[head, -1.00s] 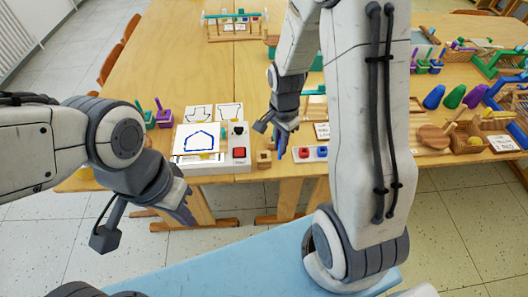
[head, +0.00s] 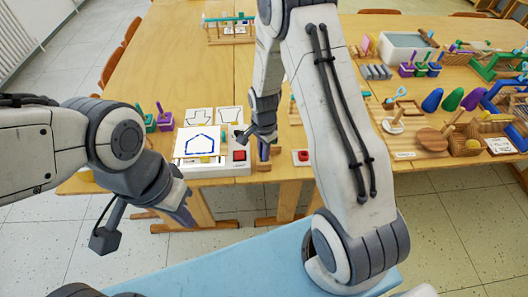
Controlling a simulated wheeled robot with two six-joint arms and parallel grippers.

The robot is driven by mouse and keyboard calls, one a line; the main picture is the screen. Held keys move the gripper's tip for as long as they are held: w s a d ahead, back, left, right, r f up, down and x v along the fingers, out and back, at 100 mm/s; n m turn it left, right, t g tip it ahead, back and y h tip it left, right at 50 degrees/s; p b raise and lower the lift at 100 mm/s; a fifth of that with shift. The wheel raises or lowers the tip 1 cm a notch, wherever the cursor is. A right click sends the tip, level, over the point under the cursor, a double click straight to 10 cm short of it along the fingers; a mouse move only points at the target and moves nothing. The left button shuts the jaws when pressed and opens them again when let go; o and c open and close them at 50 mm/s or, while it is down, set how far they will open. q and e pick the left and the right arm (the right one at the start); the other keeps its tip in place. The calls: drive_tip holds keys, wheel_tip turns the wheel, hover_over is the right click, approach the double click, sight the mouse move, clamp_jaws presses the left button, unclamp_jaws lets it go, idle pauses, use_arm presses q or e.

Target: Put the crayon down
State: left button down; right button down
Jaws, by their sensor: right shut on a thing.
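My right gripper (head: 264,154) is shut, pointing down at the table's front edge, just right of the drawing board. The crayon in it is too small and too covered by the fingers to make out. A small wooden block (head: 264,167) sits right under the fingertips and is partly hidden; I cannot tell whether they touch. A white sheet (head: 192,146) with a blue house-shaped outline lies on the white board (head: 226,169). My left gripper (head: 183,214) hangs in front of the table, away from these things; its finger gap cannot be judged.
A red button piece (head: 302,156) stands right of the block, partly behind my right arm. Green and purple pots (head: 164,120) stand left of the board.

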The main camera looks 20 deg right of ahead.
drive_tip(key=shift+f, duration=0.2)
drive_tip(key=c, duration=0.9)
unclamp_jaws()
drive_tip(key=shift+r, duration=0.1)
